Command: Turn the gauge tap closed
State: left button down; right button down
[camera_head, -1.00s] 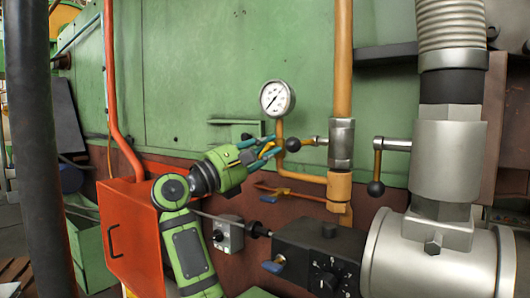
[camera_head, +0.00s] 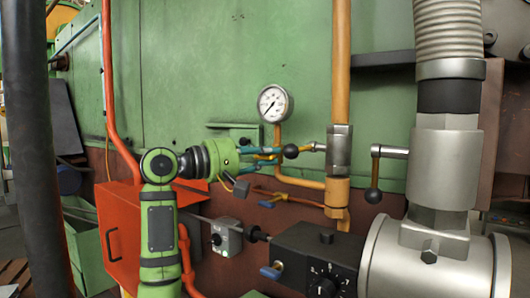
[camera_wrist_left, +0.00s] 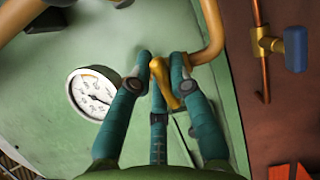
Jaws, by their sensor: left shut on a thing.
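The pressure gauge (camera_head: 273,103), a white dial, stands on a thin yellow pipe (camera_head: 298,182) in front of the green wall. It also shows left of my fingers in the left wrist view (camera_wrist_left: 92,93). The gauge tap has a yellow handle (camera_wrist_left: 166,84), which sits between my fingertips in that view. My left gripper (camera_head: 272,153) reaches in from the left, just below the gauge. Its teal fingers are shut on the tap handle (camera_wrist_left: 164,75). In the head view the fingers hide most of the handle. My right gripper is not in view.
A black ball-ended lever (camera_head: 291,151) is close to my fingertips. A blue-handled valve (camera_head: 266,204) on a thin copper pipe lies below. A red box (camera_head: 122,240), a grey switch box (camera_head: 228,237) and a black control block (camera_head: 322,257) stand lower down.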

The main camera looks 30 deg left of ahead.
pick_arm(q)
jog(key=shift+m, duration=0.4)
jog(key=c, duration=1.1)
grip_release()
jog(key=shift+c, duration=0.2)
jog(key=v, duration=1.2)
jog(key=shift+r, duration=0.1)
